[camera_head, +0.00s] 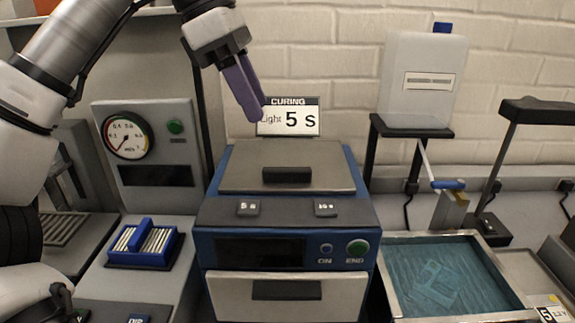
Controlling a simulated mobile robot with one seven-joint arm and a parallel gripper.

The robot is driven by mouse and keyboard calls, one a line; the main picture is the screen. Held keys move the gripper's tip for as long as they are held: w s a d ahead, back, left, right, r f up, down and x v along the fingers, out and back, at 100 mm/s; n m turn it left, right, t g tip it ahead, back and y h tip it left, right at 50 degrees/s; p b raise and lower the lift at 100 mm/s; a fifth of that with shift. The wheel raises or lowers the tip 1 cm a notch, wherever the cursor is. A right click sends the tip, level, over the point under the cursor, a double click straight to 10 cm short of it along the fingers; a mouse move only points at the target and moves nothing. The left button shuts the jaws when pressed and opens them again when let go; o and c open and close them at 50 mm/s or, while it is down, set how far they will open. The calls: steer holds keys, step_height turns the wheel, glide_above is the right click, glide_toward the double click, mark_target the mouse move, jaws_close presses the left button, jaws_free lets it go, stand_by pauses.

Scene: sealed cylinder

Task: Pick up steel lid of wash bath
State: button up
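The wash bath (391,281) is a steel-rimmed tub of blue-green liquid at the lower right. It is uncovered, and a pale angular shape (436,283) shows in the liquid. A flat steel plate (522,268) lies right of the bath, cut off by the picture edge; it may be the bath's lid, but I cannot tell for sure. My gripper (255,112) has purple fingers and hangs in the air at upper centre, in front of the curing sign and far left of the bath. The fingers are seen nearly edge-on, so their gap is unclear. Nothing shows held between them.
The curing unit (240,223) stands in the centre with a steel lid (285,155) and black handle. A gauge panel (150,140) and blue rack (145,243) are at left. A white container (420,80) on a black stand and a black-topped post (535,110) rise behind the bath.

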mark_target(287, 168)
steer(key=x, duration=0.4)
steer(key=shift+d+f+b, duration=0.1)
steer(key=shift+f+b, duration=0.2)
steer(key=shift+s+p+x, duration=0.15)
steer(key=shift+x, duration=1.3)
steer(key=shift+s+p+x, duration=0.15)
steer(key=shift+x, duration=1.3)
steer(key=shift+d+r, duration=0.1)
steer(key=shift+d, duration=0.05)
jaws_close()
